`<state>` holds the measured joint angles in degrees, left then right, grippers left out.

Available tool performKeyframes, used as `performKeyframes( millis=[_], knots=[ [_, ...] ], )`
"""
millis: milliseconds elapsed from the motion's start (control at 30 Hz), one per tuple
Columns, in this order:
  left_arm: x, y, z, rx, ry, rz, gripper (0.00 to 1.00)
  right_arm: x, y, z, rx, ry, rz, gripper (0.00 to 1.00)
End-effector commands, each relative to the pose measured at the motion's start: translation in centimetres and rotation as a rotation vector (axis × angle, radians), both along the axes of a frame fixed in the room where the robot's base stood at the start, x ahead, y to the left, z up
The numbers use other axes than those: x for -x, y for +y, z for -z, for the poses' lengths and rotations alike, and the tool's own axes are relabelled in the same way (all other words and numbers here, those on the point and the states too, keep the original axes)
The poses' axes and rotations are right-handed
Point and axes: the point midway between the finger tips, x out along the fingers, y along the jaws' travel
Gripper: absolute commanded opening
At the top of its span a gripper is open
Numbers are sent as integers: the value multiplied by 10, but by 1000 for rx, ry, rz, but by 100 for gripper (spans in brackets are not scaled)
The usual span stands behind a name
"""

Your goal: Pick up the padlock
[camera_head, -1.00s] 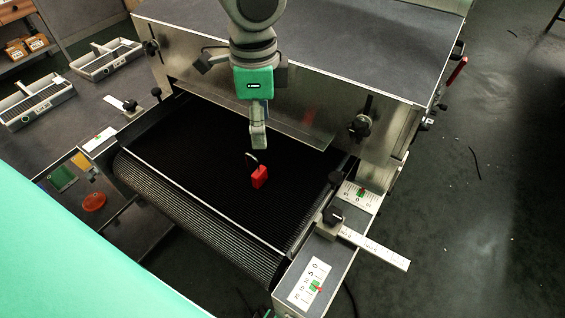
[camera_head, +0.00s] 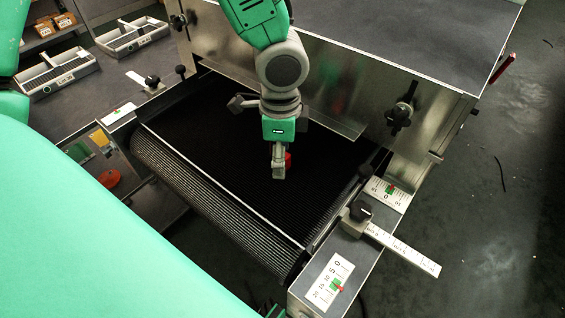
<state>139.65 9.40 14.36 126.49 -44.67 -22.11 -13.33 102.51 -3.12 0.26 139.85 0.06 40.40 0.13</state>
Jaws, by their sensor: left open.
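The red padlock (camera_head: 289,159) is on the black conveyor belt (camera_head: 215,140), at the mouth of the tunnel dryer. Only a red part of its body shows, at the right edge of my gripper; its shackle is hidden. My left gripper (camera_head: 278,175) points down in front of the padlock, overlapping it in the picture. Its jaws are open, seen nearly edge-on, and I cannot tell whether the padlock is between them or behind them. My right gripper is not in view.
The steel dryer housing (camera_head: 345,75) stands just behind the gripper. A side rail with a black knob (camera_head: 360,210) and white ruler (camera_head: 402,250) borders the belt on the right. Grey trays (camera_head: 132,37) sit at the upper left. The front of the belt is clear.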

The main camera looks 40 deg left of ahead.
Motion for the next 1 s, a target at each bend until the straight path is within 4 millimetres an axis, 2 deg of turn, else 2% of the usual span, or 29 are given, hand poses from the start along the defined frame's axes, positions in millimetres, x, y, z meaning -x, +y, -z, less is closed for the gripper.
performKeyframes(
  millis=[67,233,267,300,400,667,767,867,1000],
  knots=[
    [0,-1,6,-3,-1,1,54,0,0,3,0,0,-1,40],
    [0,-5,3,-7,-3,1,54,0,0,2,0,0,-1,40],
    [0,-5,3,-8,-2,1,51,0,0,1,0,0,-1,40],
    [0,-6,3,-9,-3,1,37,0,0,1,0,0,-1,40],
    [0,-6,3,-9,-2,1,5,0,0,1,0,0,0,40],
    [0,-2,4,-4,-3,1,5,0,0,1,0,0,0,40],
    [0,-1,-2,-1,-4,0,5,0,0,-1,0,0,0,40],
    [-1,-2,-17,-1,-5,-2,5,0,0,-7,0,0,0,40],
    [-1,-4,-48,-2,-6,-1,5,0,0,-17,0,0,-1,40]
  ],
)
